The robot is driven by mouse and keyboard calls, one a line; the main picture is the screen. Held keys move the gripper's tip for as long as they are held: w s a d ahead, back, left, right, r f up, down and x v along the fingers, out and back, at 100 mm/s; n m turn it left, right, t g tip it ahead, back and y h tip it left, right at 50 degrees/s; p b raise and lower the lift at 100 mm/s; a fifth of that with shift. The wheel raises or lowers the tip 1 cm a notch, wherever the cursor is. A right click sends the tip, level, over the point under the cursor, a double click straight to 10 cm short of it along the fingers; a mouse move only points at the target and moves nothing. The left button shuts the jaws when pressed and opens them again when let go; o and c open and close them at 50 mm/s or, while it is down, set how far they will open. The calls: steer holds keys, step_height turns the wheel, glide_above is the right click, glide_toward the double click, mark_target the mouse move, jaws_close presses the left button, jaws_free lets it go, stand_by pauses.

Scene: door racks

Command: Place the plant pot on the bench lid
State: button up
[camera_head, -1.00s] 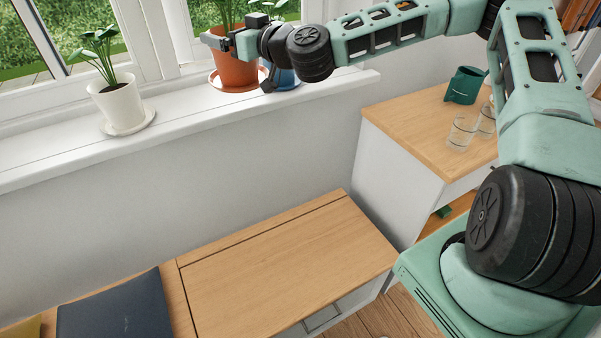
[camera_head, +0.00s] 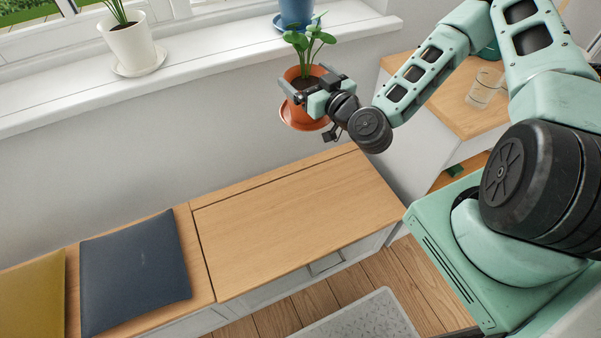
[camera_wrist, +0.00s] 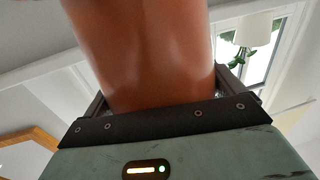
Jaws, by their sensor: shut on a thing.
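A terracotta plant pot (camera_head: 297,112) with a saucer and a green leafy plant is in the air in the head view, in front of the window sill and above the back of the bench. My gripper (camera_head: 300,92) is shut on the pot near its rim, and the pot looks about upright. In the wrist view the pot (camera_wrist: 145,50) fills the space between the fingers. The wooden bench lid (camera_head: 300,220) is closed, and its surface is bare.
A dark blue cushion (camera_head: 132,268) and a mustard cushion (camera_head: 32,297) lie on the bench left of the lid. A white pot (camera_head: 130,45) and a blue pot (camera_head: 297,12) stand on the sill (camera_head: 205,58). A cabinet (camera_head: 447,100) with a glass (camera_head: 485,88) stands at right.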

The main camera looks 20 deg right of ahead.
steer(key=s+d+f+m+h, duration=0.1)
steer(key=s+d+f, duration=0.1)
steer(key=s+f, duration=0.2)
steer(key=s+d+f+m+h, duration=0.1)
steer(key=s+d+f, duration=0.2)
steer(key=f, duration=0.8)
steer(key=shift+s+h, duration=0.4)
steer(key=shift+s, duration=0.4)
steer(key=shift+d, duration=0.1)
steer(key=shift+w+r, duration=0.1)
steer(key=shift+r, duration=0.1)
